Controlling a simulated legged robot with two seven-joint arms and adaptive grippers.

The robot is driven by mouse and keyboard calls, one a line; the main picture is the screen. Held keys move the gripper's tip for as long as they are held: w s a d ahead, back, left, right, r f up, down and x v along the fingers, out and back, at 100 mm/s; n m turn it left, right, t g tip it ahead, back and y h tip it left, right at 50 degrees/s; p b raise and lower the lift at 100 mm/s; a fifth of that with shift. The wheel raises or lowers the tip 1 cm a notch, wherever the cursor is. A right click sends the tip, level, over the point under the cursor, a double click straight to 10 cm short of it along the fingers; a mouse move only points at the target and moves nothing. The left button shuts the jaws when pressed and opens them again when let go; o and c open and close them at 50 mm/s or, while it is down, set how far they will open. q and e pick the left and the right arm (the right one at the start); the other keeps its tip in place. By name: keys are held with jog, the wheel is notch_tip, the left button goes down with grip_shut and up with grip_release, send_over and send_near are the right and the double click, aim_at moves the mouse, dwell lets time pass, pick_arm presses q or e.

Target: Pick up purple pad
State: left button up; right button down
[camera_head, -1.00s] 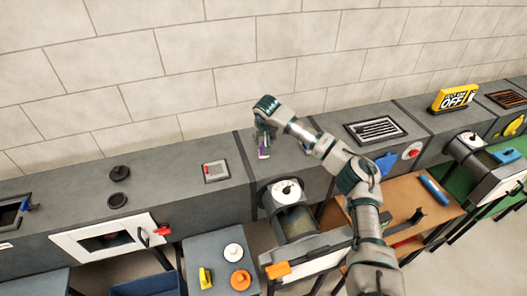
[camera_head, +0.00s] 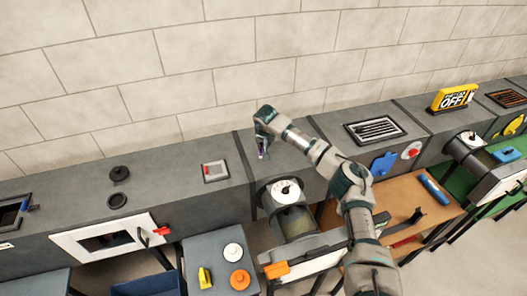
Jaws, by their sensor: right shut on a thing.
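The purple pad (camera_head: 261,150) shows as a small purple patch at the fingertips of my right gripper (camera_head: 262,146), above the top of the grey duct. My right gripper points down and is shut on the pad; its fingers and wrist hide most of it. I cannot tell whether the pad touches the duct top. My left gripper is not in view.
A small framed panel with a red piece (camera_head: 215,171) lies on the duct to the left. A dial unit (camera_head: 286,190) stands below the gripper. A vent grille (camera_head: 375,130) is to the right. A small table (camera_head: 215,255) holds orange, white and yellow pieces.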

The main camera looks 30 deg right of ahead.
aim_at(263, 145)
jog(key=shift+f, duration=0.15)
jog(key=shift+a+r, duration=0.15)
jog(key=shift+r, duration=0.2)
jog(key=v, duration=0.3)
jog(key=shift+w+r, duration=0.1)
jog(key=shift+w, duration=0.2)
pick_arm(q)
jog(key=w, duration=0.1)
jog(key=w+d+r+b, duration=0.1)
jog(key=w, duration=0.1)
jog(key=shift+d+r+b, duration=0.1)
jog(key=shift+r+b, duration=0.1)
jog(key=shift+b, duration=0.1)
pick_arm(e)
jog(key=s+a+r, duration=0.1)
jog(key=s+a, duration=0.7)
jog(key=s, duration=0.5)
jog(key=shift+r, duration=0.25)
